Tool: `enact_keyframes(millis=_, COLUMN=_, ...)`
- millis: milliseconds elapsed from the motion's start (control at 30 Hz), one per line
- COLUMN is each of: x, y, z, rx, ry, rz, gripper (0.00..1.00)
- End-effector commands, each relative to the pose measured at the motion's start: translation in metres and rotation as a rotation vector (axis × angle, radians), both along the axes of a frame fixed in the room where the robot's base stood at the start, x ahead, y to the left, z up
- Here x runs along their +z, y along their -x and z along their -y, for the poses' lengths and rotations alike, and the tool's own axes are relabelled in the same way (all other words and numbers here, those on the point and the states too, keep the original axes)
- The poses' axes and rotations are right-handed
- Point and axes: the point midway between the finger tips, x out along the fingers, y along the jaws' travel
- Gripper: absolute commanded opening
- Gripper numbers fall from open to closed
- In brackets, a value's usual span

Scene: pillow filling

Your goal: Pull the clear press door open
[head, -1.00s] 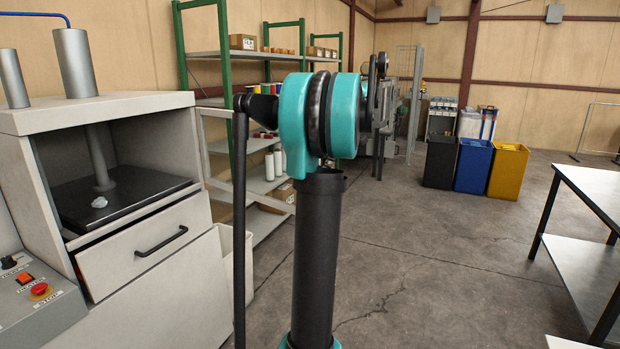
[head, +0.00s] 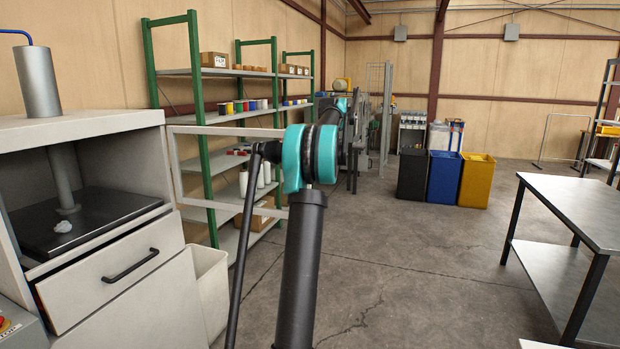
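The press (head: 90,130) is a pale grey cabinet at the left, with its chamber open at the front. The clear press door (head: 180,167) is a thin pale frame with a see-through pane. It stands swung out from the right side of the press, and shelves show through it. My arm (head: 303,240) rises in the middle and covers part of the door frame's right end. My gripper cannot be made out; the far part of my arm is hidden behind its teal joint. I cannot tell whether anything touches the door.
Below is a drawer (head: 112,272) with a black handle. A white bin (head: 209,290) stands beside the press. Green shelving (head: 197,130), three bins (head: 443,178) and a table (head: 580,205) stand around clear floor.

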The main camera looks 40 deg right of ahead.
Motion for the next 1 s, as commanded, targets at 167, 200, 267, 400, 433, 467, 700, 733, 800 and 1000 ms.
enact_keyframes(millis=167, x=0.0002, y=-0.0018, z=0.0002, rx=0.004, ry=-0.001, rz=0.001, gripper=0.00)
enact_keyframes(millis=200, x=0.0002, y=-0.0018, z=0.0002, rx=0.004, ry=-0.001, rz=0.001, gripper=0.00)
enact_keyframes(millis=267, x=0.0002, y=-0.0018, z=0.0001, rx=0.004, ry=-0.001, rz=0.001, gripper=0.00)
enact_keyframes(millis=400, x=0.0003, y=-0.0018, z=0.0000, rx=0.004, ry=-0.001, rz=0.001, gripper=0.00)
enact_keyframes(millis=433, x=0.0003, y=-0.0018, z=0.0000, rx=0.004, ry=-0.001, rz=0.001, gripper=0.14)
enact_keyframes(millis=467, x=0.0003, y=-0.0018, z=0.0000, rx=0.004, ry=0.000, rz=0.002, gripper=0.17)
enact_keyframes(millis=700, x=0.0003, y=-0.0013, z=0.0004, rx=0.003, ry=0.000, rz=0.000, gripper=0.33)
enact_keyframes(millis=733, x=0.0002, y=-0.0013, z=0.0005, rx=0.003, ry=0.000, rz=0.000, gripper=0.33)
enact_keyframes(millis=800, x=0.0002, y=-0.0012, z=0.0005, rx=0.002, ry=0.000, rz=0.000, gripper=0.33)
enact_keyframes(millis=1000, x=0.0083, y=0.0001, z=0.0041, rx=0.001, ry=0.000, rz=0.000, gripper=0.33)
